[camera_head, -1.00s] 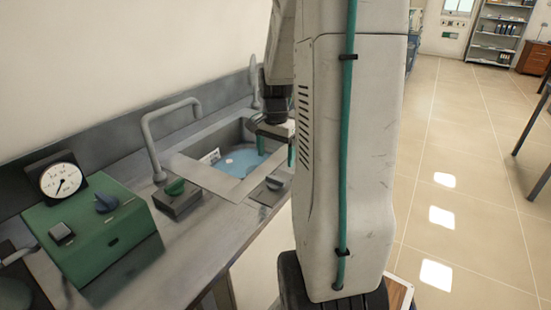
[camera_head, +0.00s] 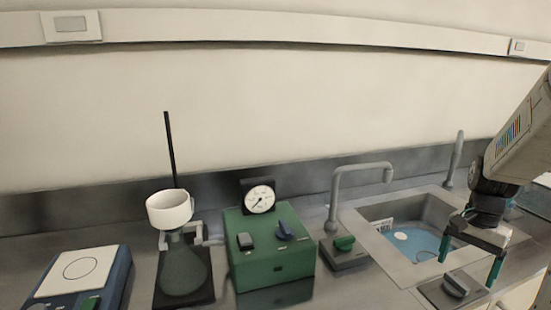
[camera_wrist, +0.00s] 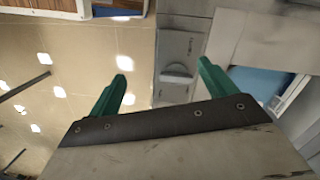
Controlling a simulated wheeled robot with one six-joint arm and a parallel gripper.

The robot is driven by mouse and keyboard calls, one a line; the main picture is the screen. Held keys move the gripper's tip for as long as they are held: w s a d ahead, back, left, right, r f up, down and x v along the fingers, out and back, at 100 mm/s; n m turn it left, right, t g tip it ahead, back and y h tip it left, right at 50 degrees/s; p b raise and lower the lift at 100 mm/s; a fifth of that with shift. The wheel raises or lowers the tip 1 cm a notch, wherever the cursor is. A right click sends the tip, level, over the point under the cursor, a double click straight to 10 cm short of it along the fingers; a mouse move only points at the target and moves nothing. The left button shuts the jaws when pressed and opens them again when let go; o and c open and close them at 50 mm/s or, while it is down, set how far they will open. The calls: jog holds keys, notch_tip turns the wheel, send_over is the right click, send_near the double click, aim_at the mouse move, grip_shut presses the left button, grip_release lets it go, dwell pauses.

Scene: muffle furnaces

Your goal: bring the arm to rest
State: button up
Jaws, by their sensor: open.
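My gripper (camera_head: 470,256) hangs at the right of the head view, fingers pointing down, over the front right corner of the sink (camera_head: 385,248). Its two green fingers are apart with nothing between them. In the wrist view the open fingers (camera_wrist: 160,78) reach over the counter's front edge, with the tiled floor on the left and part of the sink on the right. My arm comes in from the right edge of the head view.
A green box with a gauge (camera_head: 275,262), a flask with white funnel (camera_head: 182,262) and a blue device (camera_head: 85,283) line the counter to the left. A switch block (camera_head: 452,290) sits below my gripper.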

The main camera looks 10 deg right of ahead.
jog(key=s+a+r+n, duration=0.3)
jog(key=a+n, duration=0.1)
jog(key=a, duration=0.4)
jog(key=s+a+r+n+t, duration=0.1)
jog(key=s+a+r+n, duration=0.2)
jog(key=a, duration=0.6)
jog(key=s+a+r+n+t+h, duration=0.1)
jog(key=s+a+r+n, duration=0.3)
jog(key=a, duration=0.5)
jog(key=r+n, duration=0.1)
jog(key=n, duration=0.1)
jog(key=shift+r+n, duration=0.2)
jog(key=shift+n, duration=0.2)
